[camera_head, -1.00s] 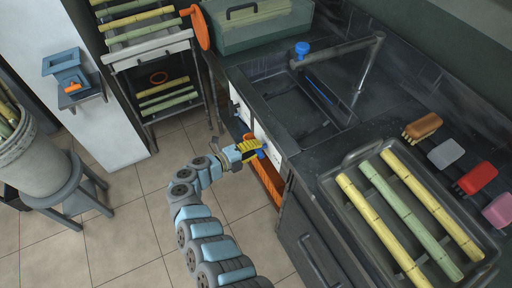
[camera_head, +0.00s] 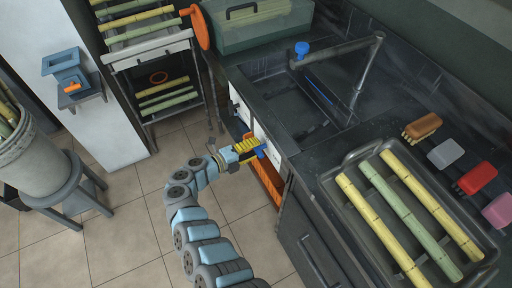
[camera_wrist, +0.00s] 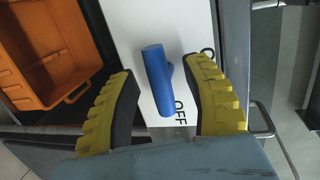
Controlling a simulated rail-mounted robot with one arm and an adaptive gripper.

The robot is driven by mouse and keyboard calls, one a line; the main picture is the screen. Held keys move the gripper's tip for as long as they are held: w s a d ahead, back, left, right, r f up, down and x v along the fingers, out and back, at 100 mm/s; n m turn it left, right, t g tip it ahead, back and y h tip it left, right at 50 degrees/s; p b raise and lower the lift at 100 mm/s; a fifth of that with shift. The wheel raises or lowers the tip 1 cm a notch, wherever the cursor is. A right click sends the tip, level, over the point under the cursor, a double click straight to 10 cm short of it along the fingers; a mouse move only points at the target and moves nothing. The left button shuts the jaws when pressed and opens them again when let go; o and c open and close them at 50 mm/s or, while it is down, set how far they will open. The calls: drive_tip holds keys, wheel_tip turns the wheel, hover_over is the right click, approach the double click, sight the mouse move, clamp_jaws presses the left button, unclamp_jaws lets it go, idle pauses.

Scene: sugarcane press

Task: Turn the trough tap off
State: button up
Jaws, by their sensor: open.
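A blue lever handle (camera_wrist: 158,80) is mounted on a white plate (camera_wrist: 195,22) on the front of the trough counter. In the wrist view it slants slightly, its lower end beside the printed word OFF. A second label at the right is mostly hidden by a finger. My gripper (camera_wrist: 168,105) is open, with one yellow ribbed finger on each side of the lever and visible gaps. In the head view my gripper (camera_head: 249,149) is at the white front panel, and the blue lever (camera_head: 262,152) shows just past its fingers.
An orange crate (camera_head: 266,185) sits low under the counter, close below my gripper. The sink trough (camera_head: 290,112) has a metal faucet with a blue piece (camera_head: 302,48) at its spout. A tray (camera_head: 361,214) of cane stands at the right.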

drive_tip(key=v, duration=1.1)
drive_tip(key=shift+f, duration=0.15)
